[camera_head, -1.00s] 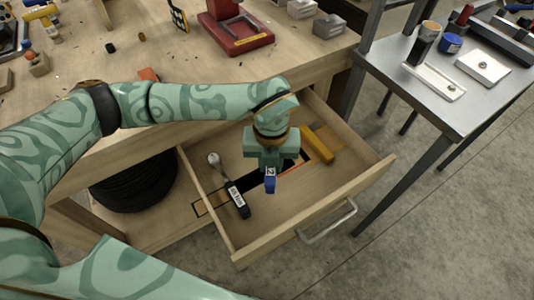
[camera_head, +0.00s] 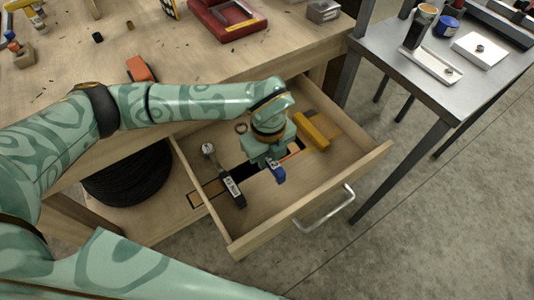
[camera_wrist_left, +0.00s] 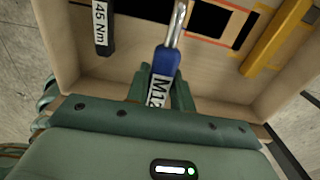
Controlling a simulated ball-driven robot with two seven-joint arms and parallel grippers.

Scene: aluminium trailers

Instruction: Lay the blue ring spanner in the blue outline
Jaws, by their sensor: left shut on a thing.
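My left gripper (camera_head: 270,158) is over the open drawer (camera_head: 262,228) and shut on the blue ring spanner (camera_head: 277,173). In the left wrist view the spanner's blue handle (camera_wrist_left: 164,72), with a white label, sits between the fingers (camera_wrist_left: 157,84), and its bright shaft runs away past the top edge. In the head view a ring (camera_head: 241,128) shows behind the gripper, likely the spanner's ring end. Dark recesses with orange edges (camera_wrist_left: 210,18) lie on the drawer floor beneath. I cannot make out a blue outline; the gripper hides part of the floor. My right gripper is out of view.
A black-handled torque wrench (camera_head: 232,190) lies left in the drawer, and a yellow tool (camera_head: 311,132) lies right. The drawer walls stand around them. The wooden bench (camera_head: 200,65) is behind, and a metal side table (camera_head: 420,85) is at the right.

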